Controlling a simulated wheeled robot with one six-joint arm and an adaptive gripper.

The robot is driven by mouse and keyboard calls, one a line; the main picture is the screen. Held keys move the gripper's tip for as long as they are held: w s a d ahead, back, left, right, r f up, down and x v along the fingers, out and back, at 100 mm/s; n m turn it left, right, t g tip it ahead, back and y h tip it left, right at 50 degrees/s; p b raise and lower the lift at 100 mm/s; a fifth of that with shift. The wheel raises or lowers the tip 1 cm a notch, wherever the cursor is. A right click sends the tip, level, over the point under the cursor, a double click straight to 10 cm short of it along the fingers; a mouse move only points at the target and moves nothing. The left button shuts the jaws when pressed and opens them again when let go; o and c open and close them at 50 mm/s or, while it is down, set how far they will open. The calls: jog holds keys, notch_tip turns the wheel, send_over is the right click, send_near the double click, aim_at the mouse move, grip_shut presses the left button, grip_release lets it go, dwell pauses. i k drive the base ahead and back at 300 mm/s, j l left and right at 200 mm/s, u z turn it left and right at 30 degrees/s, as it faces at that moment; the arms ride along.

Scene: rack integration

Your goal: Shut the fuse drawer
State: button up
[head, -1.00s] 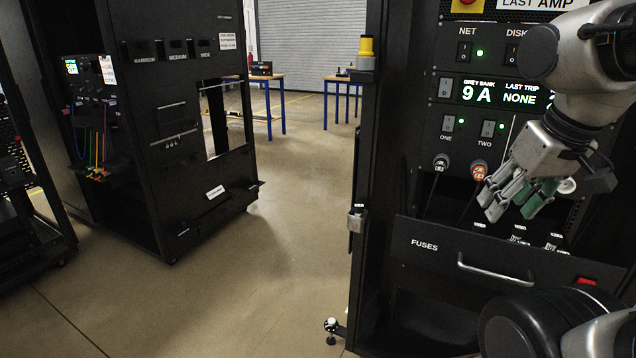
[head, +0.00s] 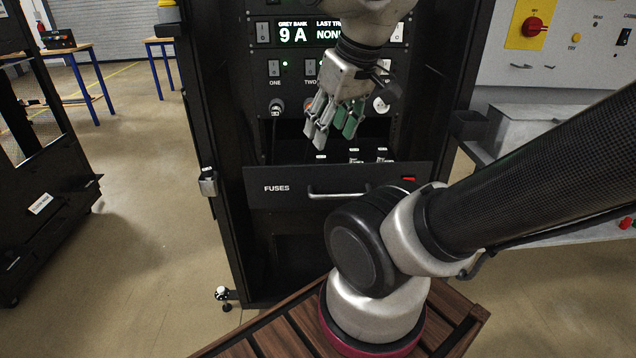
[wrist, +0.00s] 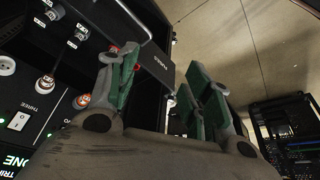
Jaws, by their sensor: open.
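The fuse drawer, with its black front (head: 284,201) labelled FUSES, stands pulled out of the rack in the head view. Its silver bar handle (head: 340,193) crosses the front, with a red patch near the right end. White-topped fuses (head: 354,156) show inside, behind the front. My gripper (head: 335,130) is open and empty, pointing down above the drawer, in front of the rack panel. In the wrist view, the drawer front (wrist: 156,62) and part of the handle (wrist: 124,14) lie beyond my open fingers (wrist: 158,85). I cannot tell the exact gap between fingers and drawer.
Switches and a lit display (head: 308,32) sit on the panel above the drawer. A rack post with a latch (head: 208,182) stands left of it. A grey cabinet with a red knob (head: 534,27) is at right. Open floor (head: 150,210) lies to the left.

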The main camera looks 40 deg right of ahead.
aim_at(290, 183)
jog(key=k+l, duration=0.25)
jog(key=l, duration=0.2)
jog(key=k+l, duration=0.25)
jog(key=l, duration=0.15)
jog(key=k+l+u, duration=0.1)
jog(key=l, duration=0.35)
jog(key=k, duration=0.1)
